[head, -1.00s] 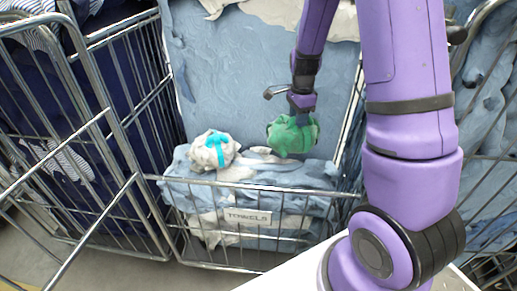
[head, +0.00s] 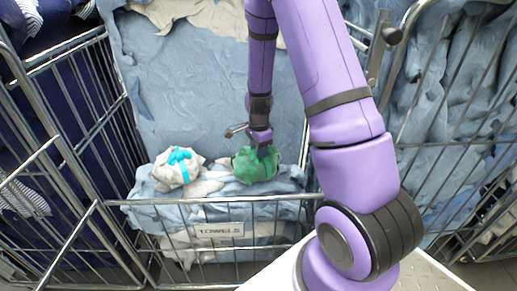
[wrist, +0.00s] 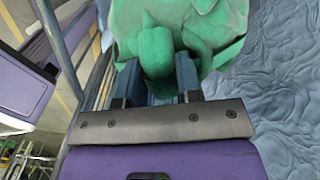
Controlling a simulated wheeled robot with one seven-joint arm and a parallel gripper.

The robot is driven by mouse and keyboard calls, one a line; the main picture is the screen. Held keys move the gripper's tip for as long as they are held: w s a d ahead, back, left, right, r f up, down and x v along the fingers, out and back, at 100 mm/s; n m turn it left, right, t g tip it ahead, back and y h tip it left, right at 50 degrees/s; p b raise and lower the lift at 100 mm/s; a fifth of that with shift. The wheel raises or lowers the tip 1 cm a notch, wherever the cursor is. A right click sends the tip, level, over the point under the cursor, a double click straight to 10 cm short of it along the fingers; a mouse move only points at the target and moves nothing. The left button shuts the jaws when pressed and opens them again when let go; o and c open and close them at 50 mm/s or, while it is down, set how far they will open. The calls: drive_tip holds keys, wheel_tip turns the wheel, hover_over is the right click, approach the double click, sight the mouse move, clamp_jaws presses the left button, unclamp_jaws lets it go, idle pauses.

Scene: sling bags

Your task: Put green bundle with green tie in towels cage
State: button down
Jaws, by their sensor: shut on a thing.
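The green bundle (head: 258,166) is a rounded cloth bundle in the towels cage, low at the right of the cloth there. My gripper (head: 263,146) is above it and shut on its green tie or top folds; I cannot tell which. In the wrist view my gripper (wrist: 158,85) has both fingers around a green knob of the bundle (wrist: 205,30). The bundle seems to touch the blue cloth below it. The towels cage (head: 165,204) is a wire cage with a "TOWELS" label (head: 219,231) on its front.
A white bundle with a turquoise tie (head: 178,168) lies left of the green one. Wire cages with dark blue cloth (head: 85,125) and grey-blue cloth (head: 450,110) stand left and right. The towels cage's front rail (head: 240,199) is close by.

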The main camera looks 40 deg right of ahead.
drive_tip(key=shift+f, duration=0.1)
drive_tip(key=c, duration=0.8)
unclamp_jaws()
drive_tip(key=s+a+r+n+t, duration=0.1)
drive_tip(key=a+r+n, duration=0.1)
drive_tip(key=r, duration=0.8)
drive_tip(key=s+a+r+n, duration=0.2)
drive_tip(key=r, duration=0.8)
drive_tip(key=shift+s+a+r+n+t, duration=0.7)
drive_tip(key=shift+s+a+r+n, duration=0.85)
drive_tip(key=shift+s+r+n, duration=1.6)
drive_tip(key=shift+s+a+r+n+t, duration=0.7)
drive_tip(key=shift+s+a+r+n, duration=1.2)
drive_tip(key=shift+s, duration=2.2)
drive_tip(key=shift+s+a+r+n+t, duration=0.7)
drive_tip(key=shift+s+a+r+n, duration=0.55)
drive_tip(key=shift+s+r+n, duration=2.05)
